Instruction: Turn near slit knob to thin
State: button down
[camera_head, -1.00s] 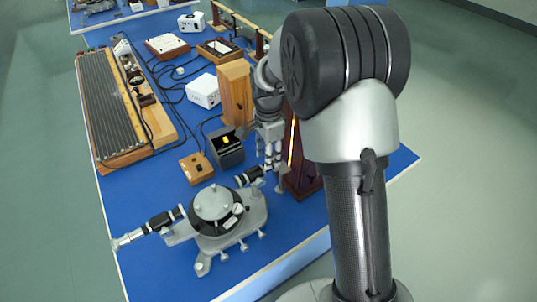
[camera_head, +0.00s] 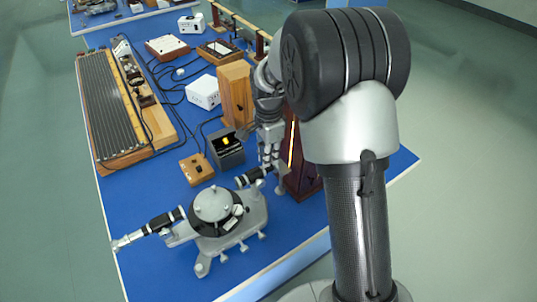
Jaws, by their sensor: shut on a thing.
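The spectrometer (camera_head: 215,215) stands on the blue bench near its front edge, with a round table on top and two tubes. One tube (camera_head: 158,222) points left, and the other, the tube (camera_head: 249,178) on the right, ends at my gripper. My gripper (camera_head: 273,180) reaches down beside the dark wooden lamp housing and is shut at the end of the right tube, where the slit knob sits. The knob itself is too small and too covered by the fingers to make out.
The dark wooden housing (camera_head: 302,178) with a glowing slot stands right of my gripper. A dark box (camera_head: 227,152), a small wooden box (camera_head: 196,169), a tall wooden cabinet (camera_head: 234,92) and a white box (camera_head: 203,92) stand behind. A long ribbed apparatus (camera_head: 105,105) lies at left.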

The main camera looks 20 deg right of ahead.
jog(key=n+p, duration=0.2)
jog(key=n, duration=0.3)
jog(key=shift+r+n+p, duration=0.15)
jog(key=shift+n+p, duration=0.15)
jog(key=n+p, duration=0.1)
jog(key=n, duration=0.4)
jog(key=shift+n+p, duration=0.3)
jog(key=shift+p, duration=0.05)
jog(key=n+p, duration=0.1)
jog(key=n, duration=0.4)
jog(key=n+p, duration=0.1)
jog(key=n, duration=0.4)
jog(key=shift+n, duration=0.4)
jog(key=c, duration=1.6)
grip_release()
